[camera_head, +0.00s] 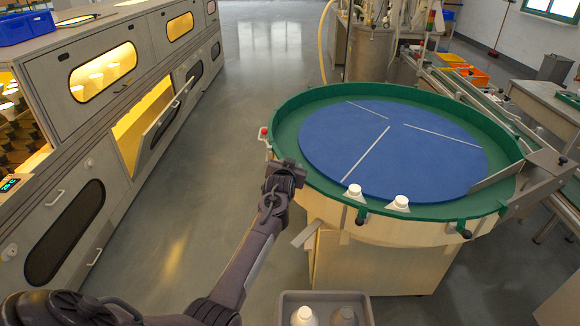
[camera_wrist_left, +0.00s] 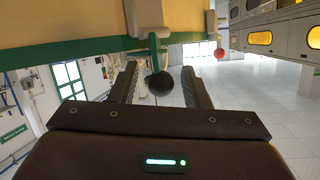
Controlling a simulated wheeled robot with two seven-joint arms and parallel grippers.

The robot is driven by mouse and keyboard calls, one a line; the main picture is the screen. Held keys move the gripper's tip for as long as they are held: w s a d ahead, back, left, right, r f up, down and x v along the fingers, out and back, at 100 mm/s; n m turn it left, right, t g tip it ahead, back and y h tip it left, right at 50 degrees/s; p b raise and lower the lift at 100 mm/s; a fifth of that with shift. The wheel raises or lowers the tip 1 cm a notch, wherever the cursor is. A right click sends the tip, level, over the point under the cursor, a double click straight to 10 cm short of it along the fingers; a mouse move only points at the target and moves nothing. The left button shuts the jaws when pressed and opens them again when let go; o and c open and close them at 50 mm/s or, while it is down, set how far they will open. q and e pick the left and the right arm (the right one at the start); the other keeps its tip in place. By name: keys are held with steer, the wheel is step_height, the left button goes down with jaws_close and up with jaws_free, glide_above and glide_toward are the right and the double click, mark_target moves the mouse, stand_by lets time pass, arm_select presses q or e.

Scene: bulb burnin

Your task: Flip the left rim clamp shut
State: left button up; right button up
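My left gripper (camera_head: 284,168) is at the left side of the green-rimmed round table (camera_head: 395,213), just outside the rim. In the left wrist view its fingers (camera_wrist_left: 160,88) are open, one on each side of a black ball knob (camera_wrist_left: 160,84). The knob hangs below a green clamp lever (camera_wrist_left: 153,50) at the table edge, with a gap to each finger. In the head view my gripper hides this spot. A red-knobbed clamp (camera_head: 264,132) is farther along the rim; its red ball (camera_wrist_left: 220,53) shows in the wrist view. My right gripper is not in view.
A grey bin (camera_head: 291,297) with bulbs is in front of the table. Oven cabinets (camera_head: 66,140) line the left, one door ajar. Floor between is clear.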

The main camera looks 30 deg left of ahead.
arm_select(q)
steer(key=v, duration=0.7)
steer(key=shift+s+d, duration=0.15)
steer(key=shift+s, duration=0.2)
stand_by(0.4)
